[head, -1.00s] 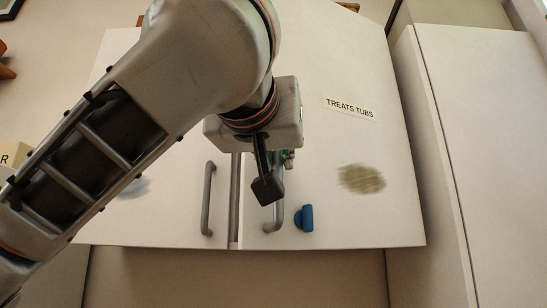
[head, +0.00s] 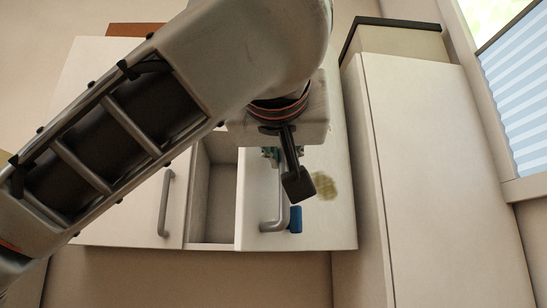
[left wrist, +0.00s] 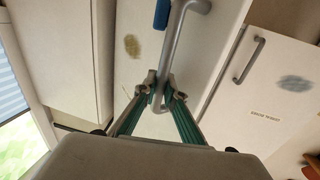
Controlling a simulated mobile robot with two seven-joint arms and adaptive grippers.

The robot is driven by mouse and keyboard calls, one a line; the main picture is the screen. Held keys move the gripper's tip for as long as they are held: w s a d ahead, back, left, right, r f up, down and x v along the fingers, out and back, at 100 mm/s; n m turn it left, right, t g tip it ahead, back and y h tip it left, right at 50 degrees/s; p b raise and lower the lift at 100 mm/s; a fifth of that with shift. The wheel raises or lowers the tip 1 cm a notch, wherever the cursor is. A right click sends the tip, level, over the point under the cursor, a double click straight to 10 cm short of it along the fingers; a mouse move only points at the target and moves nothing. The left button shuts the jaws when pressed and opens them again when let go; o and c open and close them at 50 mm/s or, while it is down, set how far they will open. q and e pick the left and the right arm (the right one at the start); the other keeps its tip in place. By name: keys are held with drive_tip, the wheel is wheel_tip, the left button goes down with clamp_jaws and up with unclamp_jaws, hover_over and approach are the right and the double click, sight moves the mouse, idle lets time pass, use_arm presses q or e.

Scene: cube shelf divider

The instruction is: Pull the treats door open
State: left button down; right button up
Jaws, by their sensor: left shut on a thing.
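The treats door (head: 335,228) is the right-hand door of a white wall cabinet and stands ajar. A gap along its left edge shows the inside of the cabinet (head: 212,200). Its grey bar handle (head: 282,208) also shows in the left wrist view (left wrist: 179,38). My left gripper (head: 284,165) is shut on this handle, with its two fingertips (left wrist: 163,92) on either side of the bar. My left arm hides the upper part of the door, and its label does not show. My right gripper is not in view.
The neighbouring door (head: 130,215), with its own handle (head: 166,202), is on the left. A blue piece (head: 296,219) sits beside the treats handle, near a brownish stain (head: 325,186). A tall white cabinet (head: 440,170) stands on the right, close to the treats door.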

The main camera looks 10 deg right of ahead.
use_arm(q)
drive_tip(key=shift+s+d+r, duration=0.1)
drive_tip(key=shift+s+d, duration=0.05)
idle(0.3)
drive_tip(key=c, duration=2.2)
unclamp_jaws()
drive_tip(key=shift+s+a, duration=0.4)
drive_tip(key=shift+s, duration=1.6)
drive_tip(key=shift+s+a, duration=0.4)
drive_tip(key=shift+s, duration=1.55)
drive_tip(key=shift+s+a, duration=0.4)
drive_tip(key=shift+s, duration=1.6)
